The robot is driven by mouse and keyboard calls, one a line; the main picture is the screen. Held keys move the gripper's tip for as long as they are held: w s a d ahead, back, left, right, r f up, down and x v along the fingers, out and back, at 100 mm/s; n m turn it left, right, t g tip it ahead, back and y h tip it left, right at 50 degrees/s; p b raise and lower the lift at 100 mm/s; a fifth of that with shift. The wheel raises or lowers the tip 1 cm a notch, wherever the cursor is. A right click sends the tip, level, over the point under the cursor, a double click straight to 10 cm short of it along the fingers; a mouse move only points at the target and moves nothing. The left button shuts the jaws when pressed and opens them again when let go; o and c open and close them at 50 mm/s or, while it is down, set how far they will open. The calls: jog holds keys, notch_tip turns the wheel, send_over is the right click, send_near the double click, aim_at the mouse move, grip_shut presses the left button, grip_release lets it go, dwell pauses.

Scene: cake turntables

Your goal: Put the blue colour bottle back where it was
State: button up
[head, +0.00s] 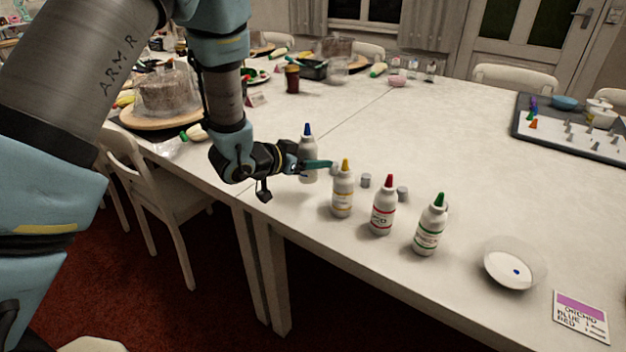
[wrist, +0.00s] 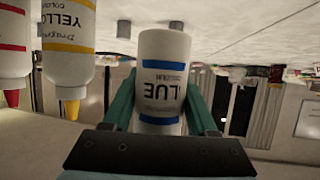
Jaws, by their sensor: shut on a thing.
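The blue colour bottle (head: 308,158) is white with a blue pointed cap and stands upright at the left end of the bottle row. My gripper (head: 314,164) is shut around its body from the left. In the wrist view the blue colour bottle (wrist: 162,80), with its blue-banded label, sits between my two teal fingers (wrist: 160,105). I cannot tell whether its base touches the table. The yellow bottle (head: 342,190) is just to its right, apart from it. The red bottle (head: 382,207) and the green bottle (head: 430,226) continue the row.
Small grey caps (head: 365,181) lie behind the bottles. A clear bowl (head: 513,266) with a blue drop and an orchid recipe card (head: 581,315) are at the front right. A tray of piping nozzles (head: 570,135) is at the far right.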

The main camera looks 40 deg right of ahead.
aim_at(314, 177)
jog(key=shift+f, duration=2.5)
jog(key=shift+f, duration=0.15)
jog(key=o, duration=0.9)
jog(key=shift+r+p, duration=0.3)
jog(key=shift+p, duration=0.1)
jog(key=b+v, duration=0.2)
jog(key=v, duration=1)
jog(key=shift+f, duration=0.15)
jog(key=shift+w+a, duration=0.1)
jog(key=shift+w, duration=0.05)
